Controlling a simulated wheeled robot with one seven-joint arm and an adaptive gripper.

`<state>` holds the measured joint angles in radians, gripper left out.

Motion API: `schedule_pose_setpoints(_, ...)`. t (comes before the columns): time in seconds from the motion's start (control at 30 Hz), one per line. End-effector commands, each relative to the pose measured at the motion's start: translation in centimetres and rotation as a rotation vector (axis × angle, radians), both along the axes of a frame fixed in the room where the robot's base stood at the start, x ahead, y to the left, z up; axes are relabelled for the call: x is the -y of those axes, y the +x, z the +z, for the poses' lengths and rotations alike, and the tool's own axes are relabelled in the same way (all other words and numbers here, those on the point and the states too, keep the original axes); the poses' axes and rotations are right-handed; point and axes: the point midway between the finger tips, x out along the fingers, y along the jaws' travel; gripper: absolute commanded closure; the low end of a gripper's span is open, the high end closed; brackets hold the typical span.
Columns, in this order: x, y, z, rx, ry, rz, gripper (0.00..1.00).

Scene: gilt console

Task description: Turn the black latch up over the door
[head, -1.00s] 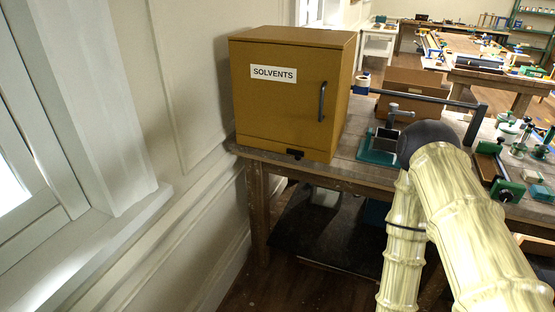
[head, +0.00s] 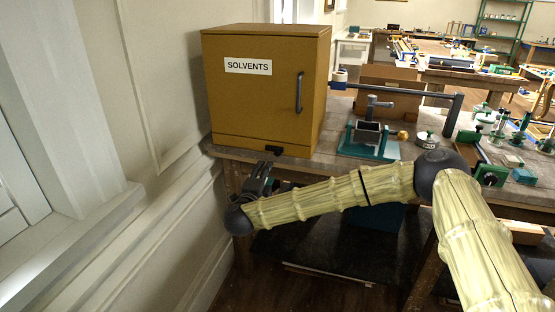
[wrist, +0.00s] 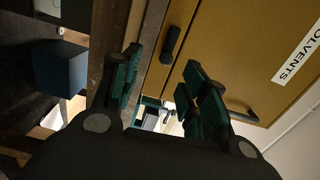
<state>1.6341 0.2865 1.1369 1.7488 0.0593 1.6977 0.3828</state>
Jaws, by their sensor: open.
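The ochre cabinet labelled SOLVENTS (head: 240,105) stands on the workbench with its door closed. The black latch (head: 274,150) is on the strip below the door and lies roughly level, not over the door. The wrist view shows the latch (wrist: 171,45) ahead of the fingers, beside the door's lower edge. My gripper (head: 268,176) is just below and in front of the latch, near the bench edge. In the wrist view my gripper (wrist: 162,78) has its green-padded fingers apart, with nothing held. The latch appears clear of both fingers.
The door's dark handle (head: 299,92) sticks out at its right. A teal-based vise (head: 368,136) and a long grey bar (head: 420,92) are to the right on the workbench (head: 330,160). The wall (head: 165,60) is close at left.

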Motion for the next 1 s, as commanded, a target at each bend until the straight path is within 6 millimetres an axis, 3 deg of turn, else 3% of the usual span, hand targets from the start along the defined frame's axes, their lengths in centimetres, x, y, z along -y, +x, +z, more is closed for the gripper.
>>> schedule_pose_setpoints(0.2, 1.2, 1.5, 1.5, 0.027, 0.04, -0.055, 0.56)
schedule_pose_setpoints(0.7, 3.5, 8.4, 1.5, 0.025, 0.037, -0.053, 0.56)
schedule_pose_setpoints(1.0, 4.2, 10.9, 1.5, 0.025, 0.038, -0.05, 0.56)
